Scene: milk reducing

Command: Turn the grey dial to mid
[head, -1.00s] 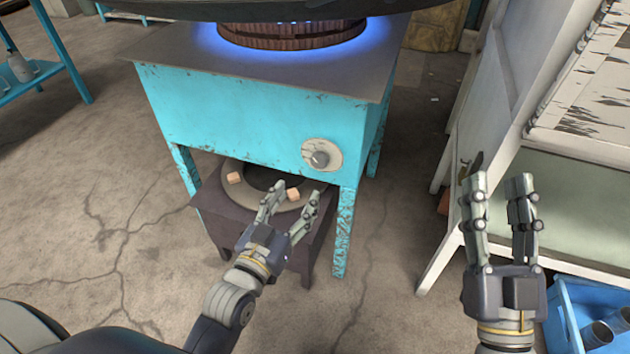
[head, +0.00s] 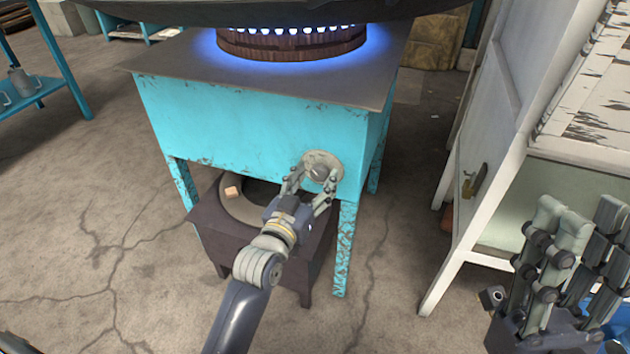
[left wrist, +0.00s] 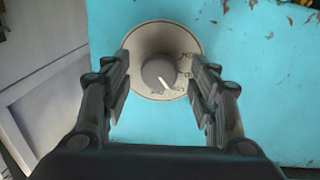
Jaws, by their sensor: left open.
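The grey dial (head: 318,172) is a round knob on a pale round plate on the front of the turquoise stove (head: 240,125). In the left wrist view the dial (left wrist: 158,73) has a white pointer mark aimed down and slightly right. Lettering lies around the plate's right and lower edge, partly hidden by a finger and too small to read surely. My left gripper (head: 312,180) is open, its fingers on either side of the dial; I cannot tell whether they touch it. My right gripper (head: 582,215) is open and empty at the lower right.
A burner ring (head: 290,42) glows with blue-white flame under a large dark pan (head: 290,10). A low dark stand (head: 222,238) with a grey ring sits beneath the stove. A white cabinet (head: 500,130) stands at right.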

